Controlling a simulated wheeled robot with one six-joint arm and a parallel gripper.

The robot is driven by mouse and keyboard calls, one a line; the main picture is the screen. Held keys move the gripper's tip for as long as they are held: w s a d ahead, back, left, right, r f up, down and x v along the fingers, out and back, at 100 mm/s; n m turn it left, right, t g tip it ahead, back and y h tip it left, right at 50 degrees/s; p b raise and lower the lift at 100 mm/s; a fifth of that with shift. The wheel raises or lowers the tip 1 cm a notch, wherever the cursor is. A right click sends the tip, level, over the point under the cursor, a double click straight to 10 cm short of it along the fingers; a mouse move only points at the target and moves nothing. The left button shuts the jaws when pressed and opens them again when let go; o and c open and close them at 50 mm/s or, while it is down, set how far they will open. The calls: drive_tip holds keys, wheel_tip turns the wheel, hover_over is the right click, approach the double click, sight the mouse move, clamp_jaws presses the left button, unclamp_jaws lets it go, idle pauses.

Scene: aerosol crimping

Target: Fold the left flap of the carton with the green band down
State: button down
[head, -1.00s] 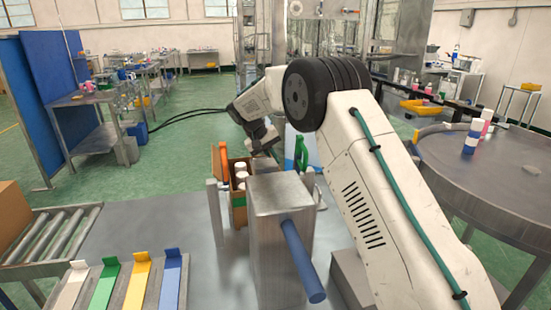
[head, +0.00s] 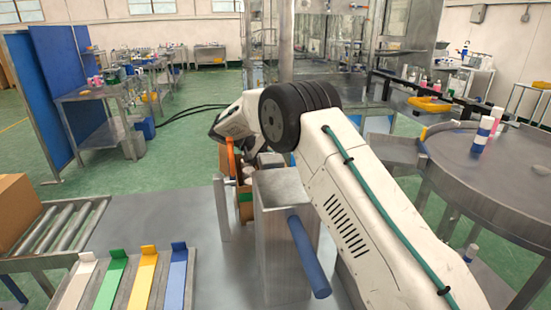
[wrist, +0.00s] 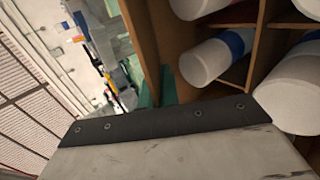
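The carton (head: 243,192) stands on the bench behind a grey metal box, with a green band low on its side. A brown upright flap (head: 222,160) shows at its left, beside an orange curved part. My arm covers the carton's right side. In the wrist view, the carton's brown wall (wrist: 146,45) and dividers surround white cans with blue bands (wrist: 218,58). A grey plate with a dark bolted strip (wrist: 160,118), seemingly part of my gripper, crosses below the carton's opening. The fingertips are hidden in the head view, and their opening does not show.
The grey metal box (head: 283,235) with a blue bar (head: 308,255) stands close in front of the carton. Coloured strips (head: 144,278) and a roller conveyor (head: 55,228) are at the left. A round table (head: 480,175) is at the right.

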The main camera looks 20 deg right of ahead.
drive_tip(key=c, duration=1.6)
unclamp_jaws()
drive_tip(key=shift+c, duration=0.2)
drive_tip(key=v, duration=0.8)
